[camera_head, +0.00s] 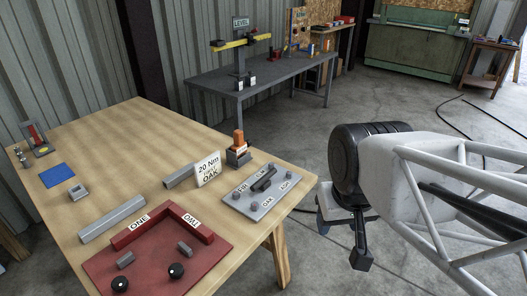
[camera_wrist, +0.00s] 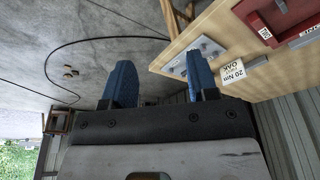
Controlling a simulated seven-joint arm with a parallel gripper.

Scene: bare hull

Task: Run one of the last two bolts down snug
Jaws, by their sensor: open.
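A grey plate (camera_head: 259,212) lies near the right edge of the wooden table. It carries several small bolt heads, a raised dark bar (camera_head: 264,179) and labels reading FIR, ELM, OAK and ASH. How far each bolt is down is too small to tell. A sign (camera_head: 208,169) reading "20 Nm first OAK" stands behind it. An orange-topped tool (camera_head: 238,142) stands in a dark holder at the far edge. My gripper (camera_wrist: 161,68) is open and empty, its blue fingers apart. It is off the table's right side, away from the plate, which also shows in the wrist view (camera_wrist: 190,60).
A red tray (camera_head: 213,262) marked ONE and TWO holds black knobs and grey blocks. Grey bars (camera_head: 113,220), a blue pad (camera_head: 57,175) and a small gauge stand (camera_head: 39,140) are on the table's left part. A grey bench (camera_head: 262,77) stands behind. The floor beyond is mostly open.

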